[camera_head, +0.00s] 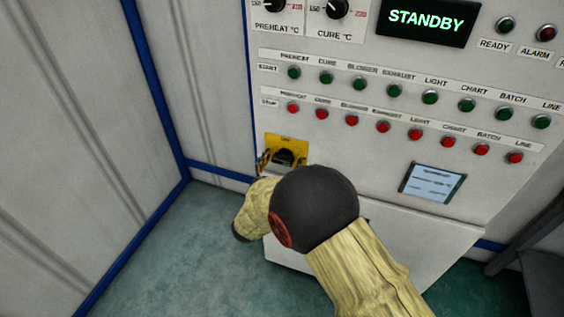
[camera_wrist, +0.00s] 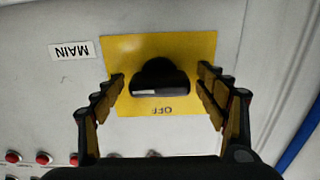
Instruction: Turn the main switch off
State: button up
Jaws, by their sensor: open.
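The main switch is a black knob (camera_wrist: 160,76) on a yellow plate (camera_wrist: 195,42) on the white panel. The plate also shows in the head view (camera_head: 288,142), at the panel's lower left, partly hidden by my arm. In the wrist view the picture is upside down, with the word OFF on the plate and a MAIN label (camera_wrist: 74,50) beside it. My gripper (camera_wrist: 161,80) is open, its fingers on the two sides of the knob. I cannot tell whether they touch it. The knob's exact setting is unclear.
Rows of green start buttons (camera_head: 394,90) and red stop buttons (camera_head: 383,126) sit above and right of the switch. The display (camera_head: 425,20) reads STANDBY. A small blue-grey plate (camera_head: 433,184) is at right. A grey wall (camera_head: 90,120) stands to the left.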

jog(key=shift+c, duration=0.9)
jog(key=c, duration=1)
jog(key=shift+r+n+p, duration=0.1)
jog(key=shift+n+p, duration=0.2)
jog(key=shift+p, duration=0.25)
jog(key=n+p, duration=0.3)
jog(key=shift+r+p, duration=0.1)
jog(key=shift+p, duration=0.25)
jog(key=n+p, duration=0.8)
jog(key=n, duration=0.1)
jog(key=n+p, duration=0.3)
jog(key=n, duration=0.2)
jog(key=shift+f+n+p, duration=0.2)
jog(key=shift+n+p, duration=0.1)
